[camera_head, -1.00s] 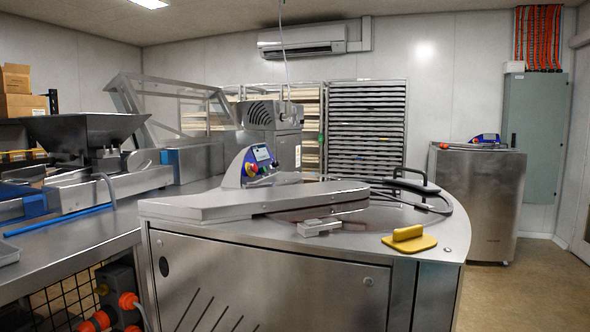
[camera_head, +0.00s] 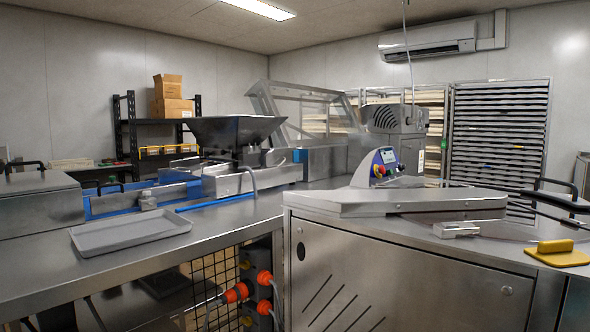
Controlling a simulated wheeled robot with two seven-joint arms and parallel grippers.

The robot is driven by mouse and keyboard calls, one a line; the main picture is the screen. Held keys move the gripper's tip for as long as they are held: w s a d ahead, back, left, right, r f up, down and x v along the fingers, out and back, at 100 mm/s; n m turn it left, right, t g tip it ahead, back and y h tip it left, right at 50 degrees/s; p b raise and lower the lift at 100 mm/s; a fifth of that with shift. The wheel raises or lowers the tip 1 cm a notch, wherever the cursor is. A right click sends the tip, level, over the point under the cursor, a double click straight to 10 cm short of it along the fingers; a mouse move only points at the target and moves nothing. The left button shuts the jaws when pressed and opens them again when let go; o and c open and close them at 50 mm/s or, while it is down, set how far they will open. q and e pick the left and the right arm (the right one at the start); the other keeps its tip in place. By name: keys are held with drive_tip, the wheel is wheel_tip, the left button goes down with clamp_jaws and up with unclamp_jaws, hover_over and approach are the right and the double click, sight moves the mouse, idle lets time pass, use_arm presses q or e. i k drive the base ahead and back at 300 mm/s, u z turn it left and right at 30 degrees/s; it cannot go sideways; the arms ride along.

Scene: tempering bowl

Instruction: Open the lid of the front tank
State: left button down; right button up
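A stainless steel tank cabinet (camera_head: 400,275) stands in the foreground right, cut off by the right edge. A flat steel cover (camera_head: 390,204) lies over part of its top, with a blue control panel (camera_head: 385,162) behind it. To the right a black handle (camera_head: 560,199) stands above the tank top, partly out of frame. I cannot tell clearly where the lid's edge runs, but no raised lid shows on this tank. A second steel box (camera_head: 38,205) with a black handle on its flat top sits at the far left. Neither of my grippers is in view.
A yellow scraper (camera_head: 557,253) and a small metal block (camera_head: 456,230) lie on the tank top. A steel table (camera_head: 180,262) on the left carries a grey tray (camera_head: 131,231) and a hopper (camera_head: 237,133). Orange plugs (camera_head: 240,291) stick out beside the cabinet. A tray rack (camera_head: 498,140) stands behind.

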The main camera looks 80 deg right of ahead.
sight(574, 211)
drive_tip(key=u, duration=0.05)
drive_tip(key=k, duration=2.15)
drive_tip(key=z, duration=0.9)
